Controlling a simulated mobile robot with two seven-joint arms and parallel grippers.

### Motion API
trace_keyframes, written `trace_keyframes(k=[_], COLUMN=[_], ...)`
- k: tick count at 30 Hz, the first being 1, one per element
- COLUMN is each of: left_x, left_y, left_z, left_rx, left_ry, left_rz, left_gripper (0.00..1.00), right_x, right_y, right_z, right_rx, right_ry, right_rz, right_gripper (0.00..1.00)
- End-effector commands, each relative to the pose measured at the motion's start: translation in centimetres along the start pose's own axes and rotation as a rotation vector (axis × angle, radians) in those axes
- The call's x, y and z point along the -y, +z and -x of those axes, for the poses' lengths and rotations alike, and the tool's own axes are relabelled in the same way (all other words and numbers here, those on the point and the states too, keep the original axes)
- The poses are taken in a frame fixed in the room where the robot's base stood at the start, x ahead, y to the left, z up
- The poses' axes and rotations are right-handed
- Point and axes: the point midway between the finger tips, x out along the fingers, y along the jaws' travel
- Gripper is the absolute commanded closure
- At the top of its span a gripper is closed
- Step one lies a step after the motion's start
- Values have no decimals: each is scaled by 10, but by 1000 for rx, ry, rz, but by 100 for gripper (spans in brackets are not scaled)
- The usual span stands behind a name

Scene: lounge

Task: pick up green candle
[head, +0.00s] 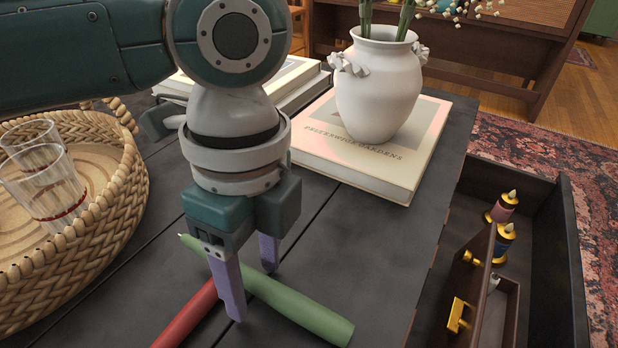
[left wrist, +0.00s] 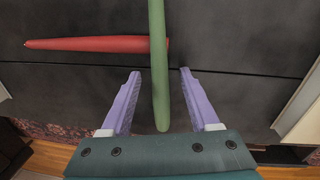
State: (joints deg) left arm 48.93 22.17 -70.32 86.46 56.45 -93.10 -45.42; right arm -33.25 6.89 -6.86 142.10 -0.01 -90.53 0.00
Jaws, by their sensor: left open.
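The green candle (head: 302,309) lies on the dark tabletop, crossing the red candle (head: 187,318) near the front of the table. In the left wrist view the green candle (left wrist: 157,60) runs lengthwise between the fingers, and the red candle (left wrist: 90,44) lies crosswise beside it. My left gripper (head: 250,292) points down over the green candle. Its purple fingers are open, one on each side of the candle, with a gap visible on both sides in the left wrist view (left wrist: 157,75). My right gripper is not in view.
A woven basket (head: 133,190) with two glasses (head: 48,188) stands at the left. A white vase (head: 378,88) stands on a book (head: 400,178) behind the gripper. An open drawer (head: 572,250) holding small bottles (head: 503,207) is at the right.

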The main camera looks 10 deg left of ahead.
Motion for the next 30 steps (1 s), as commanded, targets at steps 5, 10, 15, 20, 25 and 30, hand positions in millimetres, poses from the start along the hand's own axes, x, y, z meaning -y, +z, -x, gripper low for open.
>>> trace_keyframes(k=[5,10,15,20,25,30], left_x=[0,0,0,0,0,0], left_y=[0,0,0,0,0,0], left_z=[-2,-4,-3,-3,-3,-3], left_rx=[0,1,0,0,0,0], left_ry=[1,1,1,1,1,1], left_rz=[0,0,0,0,0,0], left_gripper=[38,38,42,60,79,98], right_x=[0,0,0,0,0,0], right_y=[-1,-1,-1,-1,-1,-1], right_z=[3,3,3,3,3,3], right_rx=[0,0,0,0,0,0], right_ry=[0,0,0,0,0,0], right_rz=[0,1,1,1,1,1], right_gripper=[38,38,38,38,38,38])
